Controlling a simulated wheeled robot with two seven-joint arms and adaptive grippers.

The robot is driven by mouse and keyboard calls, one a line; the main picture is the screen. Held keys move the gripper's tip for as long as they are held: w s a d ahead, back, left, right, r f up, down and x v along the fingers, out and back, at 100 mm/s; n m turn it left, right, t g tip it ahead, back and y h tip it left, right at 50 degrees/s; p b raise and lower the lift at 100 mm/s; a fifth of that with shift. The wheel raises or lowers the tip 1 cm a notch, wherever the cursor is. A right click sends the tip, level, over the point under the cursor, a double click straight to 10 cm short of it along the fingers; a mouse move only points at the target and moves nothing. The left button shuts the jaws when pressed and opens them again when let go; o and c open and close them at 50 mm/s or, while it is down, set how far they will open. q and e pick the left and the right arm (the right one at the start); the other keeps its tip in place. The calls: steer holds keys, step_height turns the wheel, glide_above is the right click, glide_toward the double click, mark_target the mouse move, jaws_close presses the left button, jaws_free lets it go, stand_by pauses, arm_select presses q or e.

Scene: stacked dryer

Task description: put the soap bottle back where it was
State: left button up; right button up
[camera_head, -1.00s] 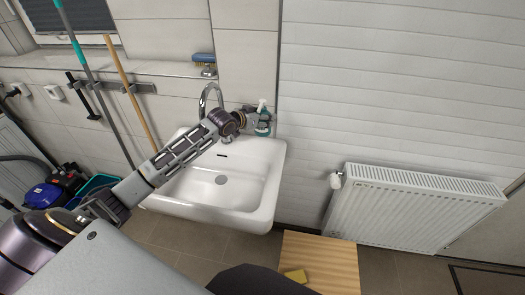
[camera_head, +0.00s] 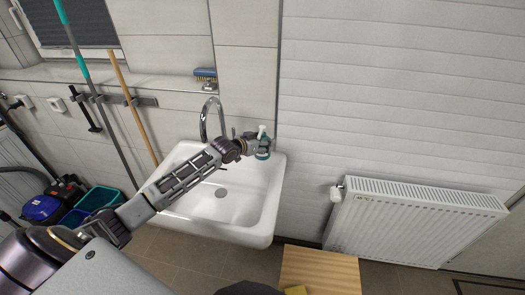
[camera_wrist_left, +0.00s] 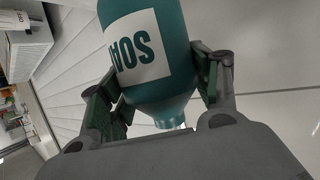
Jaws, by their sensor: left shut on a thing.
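The soap bottle (camera_head: 263,153) is teal with a white pump top and stands upright at the rear right corner of the white sink (camera_head: 255,225). My left gripper (camera_head: 256,146) reaches across the sink from the left and is shut on the bottle. In the left wrist view the bottle (camera_wrist_left: 150,75) shows a white "SOAP" label, with the gripper's (camera_wrist_left: 160,90) fingers on both sides of it. I cannot tell whether its base touches the sink rim. My right gripper is not in view.
A curved chrome faucet (camera_head: 203,120) stands just left of the bottle. A blue brush (camera_head: 205,75) lies on the ledge above. A white radiator (camera_head: 410,220) is at the right. A wooden top (camera_head: 320,270) with a yellow sponge (camera_head: 296,291) is at the front.

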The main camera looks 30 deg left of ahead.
arm_select(q)
steer(key=shift+f, duration=0.3)
steer(key=shift+f, duration=0.1)
steer(key=shift+f, duration=1.8)
steer(key=shift+f, duration=0.1)
steer(key=o, duration=1.3)
steer(key=shift+f, duration=0.1)
steer(key=shift+s, duration=0.1)
steer(key=shift+v, duration=5.95)
